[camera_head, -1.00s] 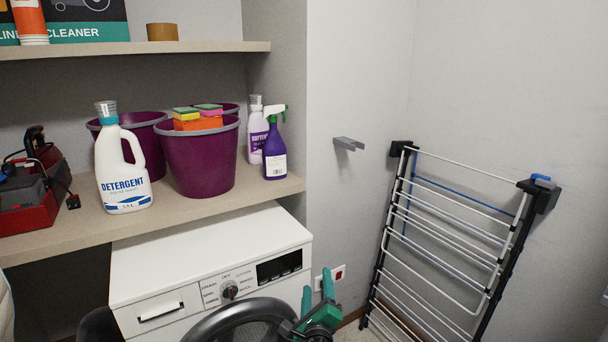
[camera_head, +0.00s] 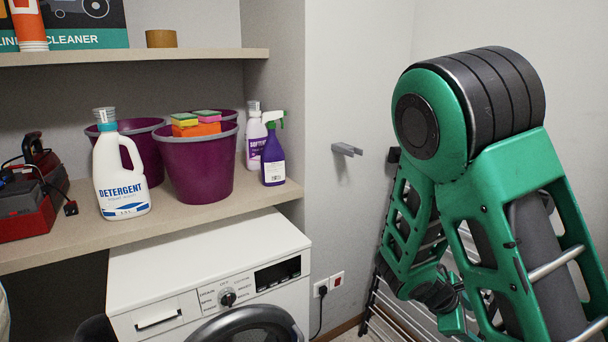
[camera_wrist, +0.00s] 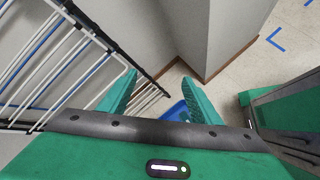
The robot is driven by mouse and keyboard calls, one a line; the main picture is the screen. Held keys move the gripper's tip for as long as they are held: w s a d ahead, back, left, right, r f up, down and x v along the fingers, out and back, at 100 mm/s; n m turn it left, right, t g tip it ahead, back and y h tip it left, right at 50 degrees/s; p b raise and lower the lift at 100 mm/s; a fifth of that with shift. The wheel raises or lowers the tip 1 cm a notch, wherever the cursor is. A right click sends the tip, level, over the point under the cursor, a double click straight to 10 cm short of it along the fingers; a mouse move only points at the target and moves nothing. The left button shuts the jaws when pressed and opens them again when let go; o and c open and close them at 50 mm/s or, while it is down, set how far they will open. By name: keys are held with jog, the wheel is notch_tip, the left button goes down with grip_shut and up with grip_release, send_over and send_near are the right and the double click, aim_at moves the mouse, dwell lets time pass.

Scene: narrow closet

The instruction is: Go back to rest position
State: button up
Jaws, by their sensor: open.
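My gripper (camera_wrist: 160,98) shows in the wrist view with its two green fingers apart and nothing between them. It points down toward the floor, close to the drying rack (camera_wrist: 60,60). In the head view my green arm is folded up on the right and covers most of the rack (camera_head: 378,295). The gripper itself cannot be made out in the head view.
A wall hook (camera_head: 346,150) is at centre. A blue object (camera_wrist: 174,112) lies low beyond the fingers.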

jog(key=s+r+m+y, duration=0.3)
jog(key=s+r+m, duration=0.2)
jog(key=s, duration=0.3)
jog(key=s+r+m+g+y, duration=0.1)
jog(key=s+r+m+y, duration=0.2)
jog(key=s+r+m, duration=0.2)
jog(key=s+r+m+g+y, duration=0.1)
jog(key=s+r+m+y, duration=0.2)
jog(key=s+m, duration=0.7)
jog(key=shift+s+d+r, duration=0.2)
jog(key=shift+s+r, duration=0.45)
jog(key=shift+r, duration=0.3)
